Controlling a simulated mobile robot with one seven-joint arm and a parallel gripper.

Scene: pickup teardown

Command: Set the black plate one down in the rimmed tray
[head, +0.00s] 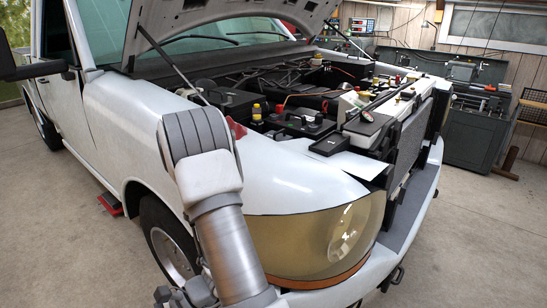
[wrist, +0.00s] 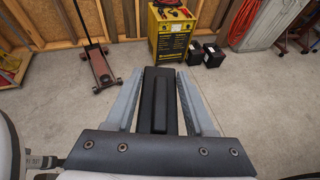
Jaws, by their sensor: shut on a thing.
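My gripper (wrist: 160,82) points out over the garage floor in the wrist view, with a grey finger on each side. It is shut on the black plate one (wrist: 158,105), a long dark piece between the fingers. Part of its near end is hidden by the gripper's body. In the head view my arm reaches down in front of the truck's fender, and the held plate cannot be made out there. I cannot pick out the rimmed tray in either view.
The white pickup (head: 290,182) stands with its hood up and engine bay (head: 290,100) open. A green workbench machine (head: 475,125) is behind. The wrist view shows a yellow charger (wrist: 171,32), a red floor jack (wrist: 103,68) and black boxes (wrist: 213,56) by the wall. Nearer floor is clear.

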